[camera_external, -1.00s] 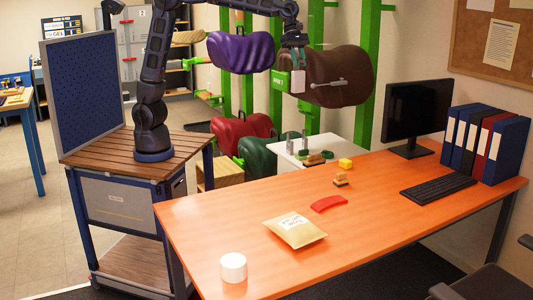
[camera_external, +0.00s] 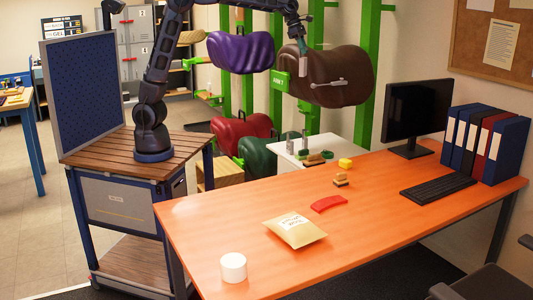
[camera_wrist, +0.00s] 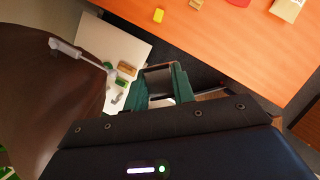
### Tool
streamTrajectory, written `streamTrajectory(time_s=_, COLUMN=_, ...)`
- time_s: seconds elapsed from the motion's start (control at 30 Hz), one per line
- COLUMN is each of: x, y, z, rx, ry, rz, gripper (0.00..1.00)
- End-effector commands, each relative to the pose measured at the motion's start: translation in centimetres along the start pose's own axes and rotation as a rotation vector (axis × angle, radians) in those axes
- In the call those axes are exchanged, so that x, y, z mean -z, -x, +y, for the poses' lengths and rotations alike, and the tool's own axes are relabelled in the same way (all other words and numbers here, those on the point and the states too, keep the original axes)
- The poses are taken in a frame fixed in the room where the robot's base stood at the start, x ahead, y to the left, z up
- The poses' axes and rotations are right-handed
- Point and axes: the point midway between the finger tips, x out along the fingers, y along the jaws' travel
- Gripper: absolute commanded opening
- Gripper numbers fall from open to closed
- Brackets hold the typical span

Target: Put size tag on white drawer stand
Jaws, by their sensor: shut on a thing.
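My gripper (camera_external: 302,45) is high up in front of the brown saddle. It is shut on a small pale piece, apparently the size tag (camera_external: 303,63), which hangs below the fingers and looks narrow from here. In the wrist view my gripper (camera_wrist: 160,82) shows its two green fingers with a squarish frame-like piece between them; its face cannot be read. The white drawer stand (camera_external: 285,152) is below, behind the desk. Its white top also shows in the wrist view (camera_wrist: 108,38), lower than the gripper and apart from it.
The brown saddle (camera_external: 335,82) hangs on a green rack close to my gripper, with a light handle sticking out.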

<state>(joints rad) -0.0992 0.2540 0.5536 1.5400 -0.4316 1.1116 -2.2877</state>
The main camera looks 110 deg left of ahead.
Motion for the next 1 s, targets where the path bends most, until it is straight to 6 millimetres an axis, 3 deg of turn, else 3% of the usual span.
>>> streamTrajectory(time_s=0.1, x=2.4, y=0.7, z=4.9, rx=-0.05, ry=0.119, rz=0.0, gripper=0.0)
streamTrajectory(time_s=0.5, x=12.2, y=4.5, z=19.1, rx=-0.212, ry=0.508, rz=0.001, gripper=0.0)
streamTrajectory(time_s=0.8, x=21.2, y=8.9, z=27.6, rx=-0.334, ry=0.798, rz=0.002, gripper=0.0)
streamTrajectory(time_s=1.0, x=26.8, y=12.0, z=31.6, rx=-0.402, ry=0.965, rz=0.002, gripper=0.0)
